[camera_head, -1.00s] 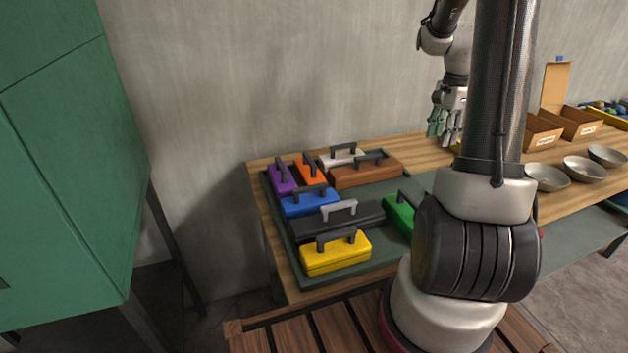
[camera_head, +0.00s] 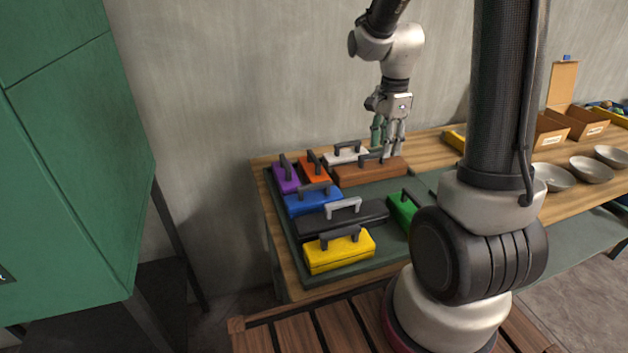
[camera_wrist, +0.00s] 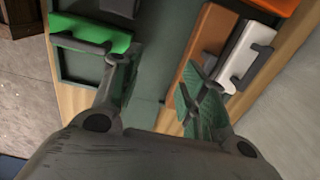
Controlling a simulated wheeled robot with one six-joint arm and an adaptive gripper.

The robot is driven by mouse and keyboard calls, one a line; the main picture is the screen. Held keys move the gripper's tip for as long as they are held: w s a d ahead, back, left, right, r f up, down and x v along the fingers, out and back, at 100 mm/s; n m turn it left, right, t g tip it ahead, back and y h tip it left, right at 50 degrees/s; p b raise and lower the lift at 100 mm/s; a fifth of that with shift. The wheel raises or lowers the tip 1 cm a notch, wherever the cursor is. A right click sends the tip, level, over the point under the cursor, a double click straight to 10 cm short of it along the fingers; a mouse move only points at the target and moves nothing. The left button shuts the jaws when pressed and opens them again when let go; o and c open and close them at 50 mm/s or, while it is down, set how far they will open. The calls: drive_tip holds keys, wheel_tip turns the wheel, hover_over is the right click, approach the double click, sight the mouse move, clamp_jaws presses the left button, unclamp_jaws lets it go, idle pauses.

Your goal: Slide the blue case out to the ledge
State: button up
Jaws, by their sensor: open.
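The blue case (camera_head: 312,203) lies on the green tray (camera_head: 378,254) in the head view, with a dark handle on top. It sits between the purple and orange cases behind it and the black case in front. My gripper (camera_head: 387,148) is open and empty, pointing down above the brown case near the back of the tray. In the wrist view my gripper (camera_wrist: 155,90) has its fingers spread over bare tray, between the green case and the brown case. The blue case cannot be made out in the wrist view. I cannot tell which part is the ledge.
Around the blue case are the purple (camera_head: 286,178), orange (camera_head: 314,167), white (camera_head: 345,157), brown (camera_head: 370,172), black (camera_head: 340,218), yellow (camera_head: 340,252) and green (camera_head: 402,211) cases. Bowls (camera_head: 553,177) and cardboard boxes (camera_head: 580,125) stand at right. The tray's middle has bare room.

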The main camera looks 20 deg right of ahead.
hover_over(314, 184)
drive_tip(key=shift+d, duration=0.3)
drive_tip(key=f, duration=0.6)
drive_tip(key=shift+a+f, duration=0.15)
drive_tip(key=shift+a, duration=0.15)
drive_tip(key=shift+f, duration=0.65)
clamp_jaws()
drive_tip(key=d, duration=4.4)
unclamp_jaws()
